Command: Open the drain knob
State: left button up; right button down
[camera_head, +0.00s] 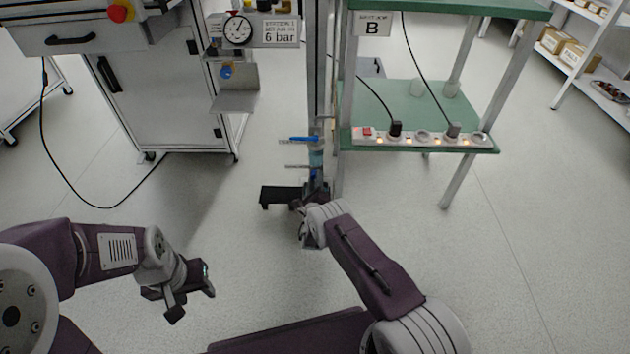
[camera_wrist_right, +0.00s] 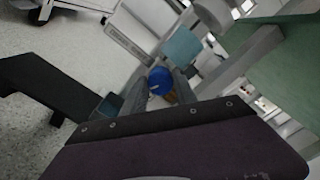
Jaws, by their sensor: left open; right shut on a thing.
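The drain knob is a round blue piece (camera_wrist_right: 160,80) in the right wrist view, held between the two dark fingers of my right gripper (camera_wrist_right: 160,90). In the head view my right gripper (camera_head: 316,186) is at the lower end of a vertical pipe assembly beside the green bench, and only a small blue patch shows there. The gripper hides most of the knob, so its turn cannot be told. My left gripper (camera_head: 190,292) is open and empty over the bare floor at the lower left.
A blue lever handle (camera_head: 303,139) sits above my right gripper. A pressure gauge (camera_head: 239,29) and a 6 bar sign (camera_head: 281,33) are higher up. A power strip (camera_head: 420,137) lies on the bench's lower green shelf (camera_head: 420,105). A white cabinet (camera_head: 165,100) stands left.

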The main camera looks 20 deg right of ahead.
jog(key=n, duration=0.4)
jog(key=shift+f+n, duration=0.15)
jog(key=shift+n, duration=0.25)
dwell(0.4)
jog(key=c, duration=1)
grip_release()
jog(key=shift+o, duration=0.2)
jog(key=p+v, duration=0.6)
jog(key=v, duration=0.3)
jog(key=shift+s, duration=0.1)
